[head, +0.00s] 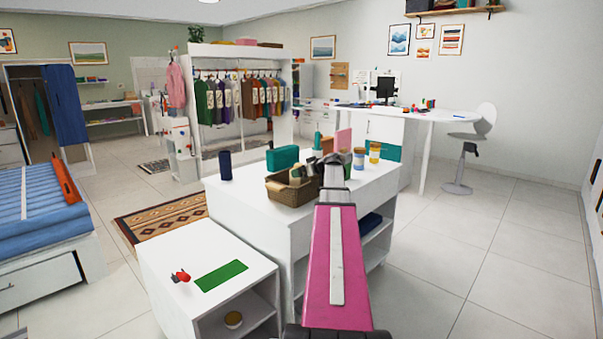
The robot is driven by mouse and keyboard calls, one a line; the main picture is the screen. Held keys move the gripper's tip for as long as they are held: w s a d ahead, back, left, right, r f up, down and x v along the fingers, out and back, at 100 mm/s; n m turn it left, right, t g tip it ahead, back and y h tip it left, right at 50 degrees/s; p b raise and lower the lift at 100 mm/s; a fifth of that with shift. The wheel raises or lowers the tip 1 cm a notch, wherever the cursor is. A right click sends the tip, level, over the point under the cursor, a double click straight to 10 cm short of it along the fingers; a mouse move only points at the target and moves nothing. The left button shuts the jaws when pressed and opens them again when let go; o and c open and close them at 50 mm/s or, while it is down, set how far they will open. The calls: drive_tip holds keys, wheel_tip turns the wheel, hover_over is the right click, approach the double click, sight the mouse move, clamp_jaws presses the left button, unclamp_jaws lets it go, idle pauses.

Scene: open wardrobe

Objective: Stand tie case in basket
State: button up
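A brown woven basket (291,194) stands on the white island top, just left of my arm. Several green, grey and dark items show inside it, partly overlapping. I cannot tell for certain which thing is the tie case. A dark blue upright cylinder (225,165) stands left of the basket, apart from it. A teal box (283,158) stands behind the basket. My pink arm reaches forward over the island, and its grey far end (335,175) is beside the basket's right side. My fingertips are not clear, so their opening and any held thing cannot be told.
Small jars (375,152) stand right of my arm on the white island (240,199). A low white cabinet (165,256) in front carries a green mat (221,275) and a small red item (181,276). A bed is at the left. Floor at the right is clear.

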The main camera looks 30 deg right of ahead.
drive_tip(key=v, duration=1.1)
